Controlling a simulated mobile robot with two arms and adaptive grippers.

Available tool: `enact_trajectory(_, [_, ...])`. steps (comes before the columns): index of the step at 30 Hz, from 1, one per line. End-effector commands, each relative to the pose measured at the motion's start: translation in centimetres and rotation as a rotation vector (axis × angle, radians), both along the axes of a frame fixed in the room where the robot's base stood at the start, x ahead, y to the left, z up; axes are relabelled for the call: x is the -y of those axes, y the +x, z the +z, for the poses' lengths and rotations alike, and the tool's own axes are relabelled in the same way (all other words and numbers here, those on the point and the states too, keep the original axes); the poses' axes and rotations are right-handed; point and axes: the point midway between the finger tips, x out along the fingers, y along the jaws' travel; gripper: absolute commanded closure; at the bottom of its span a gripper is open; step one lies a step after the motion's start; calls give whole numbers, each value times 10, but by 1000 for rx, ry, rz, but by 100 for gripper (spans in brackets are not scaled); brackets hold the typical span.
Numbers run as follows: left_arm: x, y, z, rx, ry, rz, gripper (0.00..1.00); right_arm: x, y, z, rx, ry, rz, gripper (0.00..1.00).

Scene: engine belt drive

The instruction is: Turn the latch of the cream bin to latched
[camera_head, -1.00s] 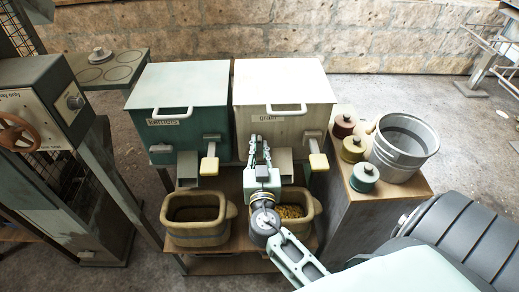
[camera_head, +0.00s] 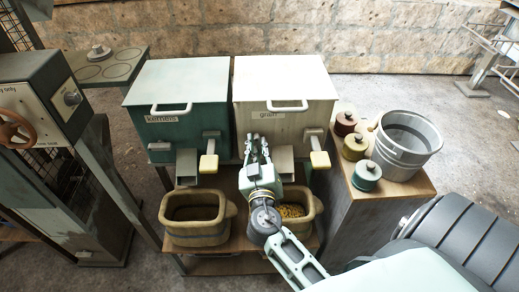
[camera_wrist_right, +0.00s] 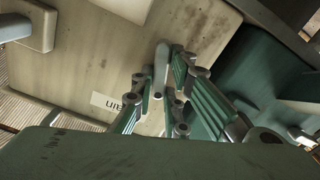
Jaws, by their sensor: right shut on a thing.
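The cream bin (camera_head: 285,82), labelled "grain", stands right of a teal bin. It also fills much of the right wrist view (camera_wrist_right: 75,65). My right gripper (camera_head: 257,143) is at the lower left of its front. In the right wrist view the gripper's fingers (camera_wrist_right: 164,85) are closed around a small grey lever (camera_wrist_right: 161,62), which looks like the latch, on the cream front beside the label. The fingers hide part of the lever, and the head view does not show it clearly. My left gripper is not in view.
The teal bin (camera_head: 178,88) stands close on the left. A cream-tipped lever (camera_head: 318,158) sticks out at the cream bin's right. Below are two tan tubs (camera_head: 193,233). A metal bucket (camera_head: 405,145) and several coloured lidded weights (camera_head: 366,176) stand on the right cabinet.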

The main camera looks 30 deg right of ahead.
Motion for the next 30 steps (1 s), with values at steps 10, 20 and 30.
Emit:
enact_trajectory(10, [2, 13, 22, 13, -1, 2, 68, -2, 1, -2, -172, -280, 1, 100])
enact_trajectory(20, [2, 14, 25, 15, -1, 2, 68, -3, 2, -2, -337, -547, 1, 100])
enact_trajectory(30, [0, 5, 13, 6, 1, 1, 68, -4, 2, -4, -499, -812, 2, 100])
